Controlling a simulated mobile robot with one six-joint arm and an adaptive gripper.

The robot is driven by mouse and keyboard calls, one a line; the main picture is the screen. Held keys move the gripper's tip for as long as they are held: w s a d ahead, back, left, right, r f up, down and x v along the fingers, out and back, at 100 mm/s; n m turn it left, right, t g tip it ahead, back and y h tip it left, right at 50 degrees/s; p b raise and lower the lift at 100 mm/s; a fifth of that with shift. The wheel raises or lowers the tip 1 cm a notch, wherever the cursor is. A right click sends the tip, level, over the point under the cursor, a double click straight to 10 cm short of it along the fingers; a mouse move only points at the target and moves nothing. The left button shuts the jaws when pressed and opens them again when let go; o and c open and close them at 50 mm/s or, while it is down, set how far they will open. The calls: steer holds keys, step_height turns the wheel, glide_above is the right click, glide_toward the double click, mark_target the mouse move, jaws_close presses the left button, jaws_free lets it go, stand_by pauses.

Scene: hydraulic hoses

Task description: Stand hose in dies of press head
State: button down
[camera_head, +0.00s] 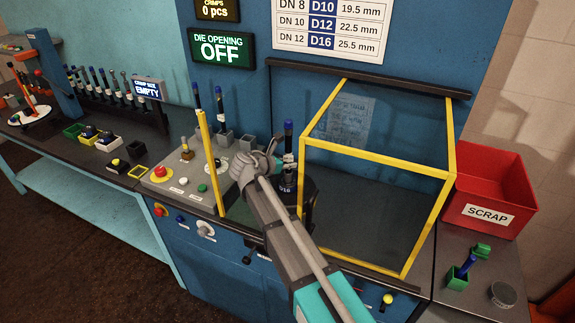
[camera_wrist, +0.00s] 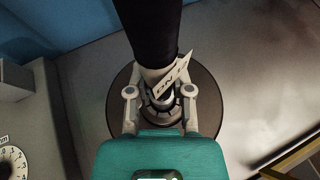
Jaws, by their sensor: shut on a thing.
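My gripper (camera_head: 282,161) is shut on a black hose (camera_head: 289,143) with a blue top end, which stands upright. In the wrist view my gripper (camera_wrist: 159,93) has a finger on each side of the hose (camera_wrist: 153,30), near a white tag partly reading "DN 1". The press head (camera_head: 287,190), a dark round body labelled D16, is directly below the hose. In the wrist view the press head's dark disc (camera_wrist: 209,105) surrounds the hose's lower end. The end seems to be at the ring of dies, but my gripper partly hides it, so I cannot tell how deep it sits.
A clear guard with a yellow frame (camera_head: 378,161) stands right of the press head. A yellow post (camera_head: 210,160) and control panel (camera_head: 160,187) are to the left. A red scrap bin (camera_head: 495,180) is far right. A sign (camera_head: 221,48) reads die opening OFF.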

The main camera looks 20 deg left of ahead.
steer(key=shift+f+b, duration=0.6)
steer(key=shift+b, duration=0.05)
steer(key=c, duration=0.5)
jaws_free()
steer(key=shift+r, duration=0.25)
steer(key=shift+r+p, duration=0.45)
steer(key=shift+p, duration=0.25)
steer(key=shift+p+v, duration=2.5)
steer(key=shift+v, duration=3.5)
steer(key=shift+f, duration=0.15)
